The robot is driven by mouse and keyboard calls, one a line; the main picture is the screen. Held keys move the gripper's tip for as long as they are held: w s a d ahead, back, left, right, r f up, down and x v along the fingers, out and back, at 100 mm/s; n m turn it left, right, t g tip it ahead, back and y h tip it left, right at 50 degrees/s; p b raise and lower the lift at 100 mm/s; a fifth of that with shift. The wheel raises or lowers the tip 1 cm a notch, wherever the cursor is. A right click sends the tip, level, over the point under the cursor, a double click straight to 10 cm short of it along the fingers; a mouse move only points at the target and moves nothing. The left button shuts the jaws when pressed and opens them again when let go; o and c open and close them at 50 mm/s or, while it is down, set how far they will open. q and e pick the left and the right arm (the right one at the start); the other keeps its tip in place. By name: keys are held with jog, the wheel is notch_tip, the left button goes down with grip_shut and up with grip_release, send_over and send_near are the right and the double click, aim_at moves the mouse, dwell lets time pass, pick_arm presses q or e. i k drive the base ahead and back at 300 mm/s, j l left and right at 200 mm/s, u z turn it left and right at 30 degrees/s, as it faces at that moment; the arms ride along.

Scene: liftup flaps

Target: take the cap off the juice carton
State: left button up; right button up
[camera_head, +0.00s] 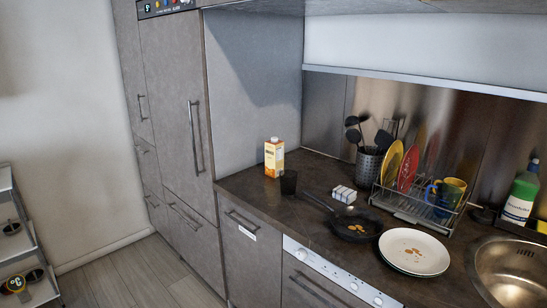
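The juice carton (274,160) stands upright on the far left end of the dark counter, close to the grey side panel. It is orange and white, and a small pale spot at its top is probably the cap; it is too small to tell for sure. Neither my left gripper nor my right gripper is in view.
A frying pan (356,225), a small striped box (343,194), stacked plates (414,251), a dish rack (412,208) and a utensil holder (369,164) fill the counter rightward. Floor (140,272) is clear.

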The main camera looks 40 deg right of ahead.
aim_at(275, 152)
jog(key=i+j+z, duration=0.1)
jog(key=i+z, duration=0.3)
jog(key=i+j+z, duration=0.2)
jog(key=i+z, duration=0.2)
jog(key=i+j+z, duration=0.35)
